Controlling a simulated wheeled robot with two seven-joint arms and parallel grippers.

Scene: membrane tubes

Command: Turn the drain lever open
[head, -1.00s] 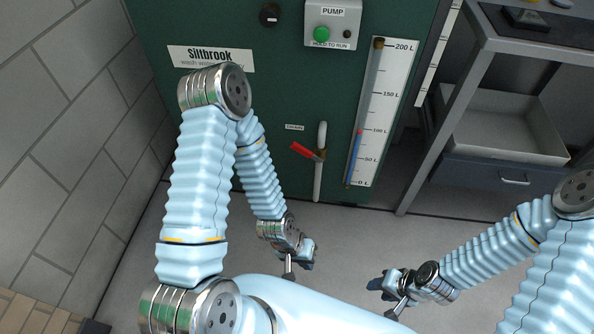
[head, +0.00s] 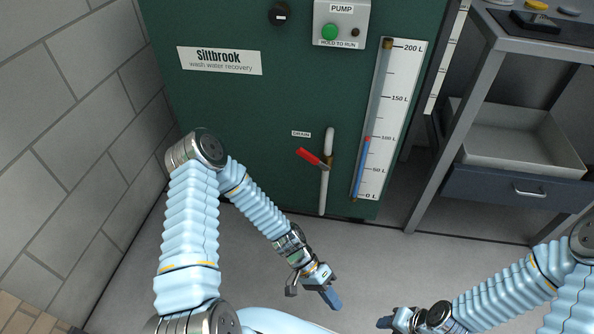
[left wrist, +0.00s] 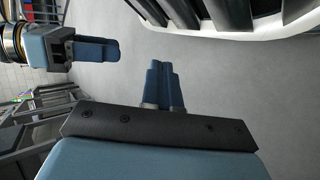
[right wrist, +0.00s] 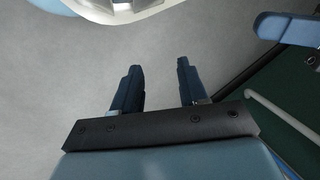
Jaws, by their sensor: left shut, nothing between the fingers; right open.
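The red drain lever (head: 313,158) sits on the upright drain pipe (head: 324,189) on the front of the green cabinet, under a small DRAIN label (head: 301,134). The lever slants up and left from the pipe, across it. My left gripper (head: 331,297) is below the lever, well apart from it, pointing down and right. It is shut and empty; its fingers (left wrist: 164,85) touch in the left wrist view. My right gripper (head: 386,322) is at the lower edge of the head view. Its fingers (right wrist: 155,85) stand apart with nothing between them in the right wrist view.
A level gauge (head: 387,120) with blue fluid up to about 100 L stands right of the pipe. The pump box (head: 339,22) with a green button is above. A grey shelf unit with a tray (head: 520,150) stands at right. The floor before the cabinet is clear.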

